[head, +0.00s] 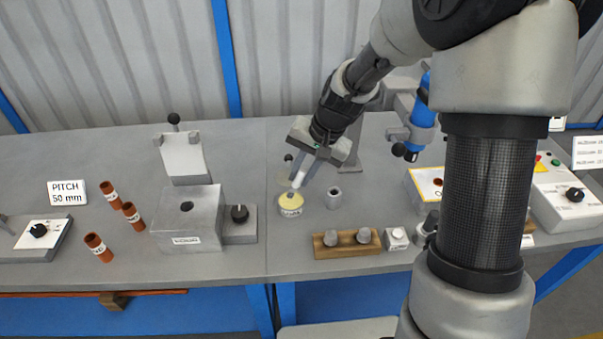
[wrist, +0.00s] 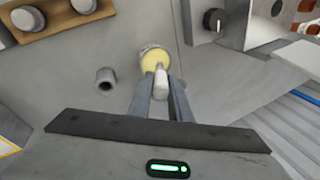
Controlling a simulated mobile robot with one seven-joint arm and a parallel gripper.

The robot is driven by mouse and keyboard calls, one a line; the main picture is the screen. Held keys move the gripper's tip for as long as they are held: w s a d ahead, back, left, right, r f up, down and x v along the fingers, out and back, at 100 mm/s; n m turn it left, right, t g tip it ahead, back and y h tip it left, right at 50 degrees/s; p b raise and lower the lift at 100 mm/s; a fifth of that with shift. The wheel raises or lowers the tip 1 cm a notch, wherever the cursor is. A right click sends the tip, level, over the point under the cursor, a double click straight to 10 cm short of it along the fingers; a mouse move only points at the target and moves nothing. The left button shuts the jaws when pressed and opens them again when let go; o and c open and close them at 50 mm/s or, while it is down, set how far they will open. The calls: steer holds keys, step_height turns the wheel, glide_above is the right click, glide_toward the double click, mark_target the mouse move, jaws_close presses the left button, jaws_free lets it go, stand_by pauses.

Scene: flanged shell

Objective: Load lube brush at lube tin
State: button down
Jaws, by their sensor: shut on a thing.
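The lube tin (head: 291,205) is a small round tin with a pale yellow top, standing on the grey bench near the middle. It also shows in the wrist view (wrist: 155,60), just beyond my fingertips. My gripper (head: 303,172) reaches down over the tin and is shut on the lube brush (head: 298,179), which has a white handle. In the wrist view the brush (wrist: 161,80) sits between the two fingers and points at the yellow top. Its tip appears to be at the tin's top; whether it touches or dips in I cannot tell.
A short hollow grey cylinder (head: 333,197) stands right of the tin. A wooden block (head: 346,243) with two grey plugs lies in front. A grey block fixture (head: 187,217) with a knob and several brown tubes (head: 131,212) stand to the left. Bare bench lies around the tin.

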steer(key=shift+f+b, duration=0.5)
steer(key=shift+f, duration=0.2)
stand_by(1.4)
steer(key=shift+r+p, duration=2.7)
steer(key=shift+r, duration=0.9)
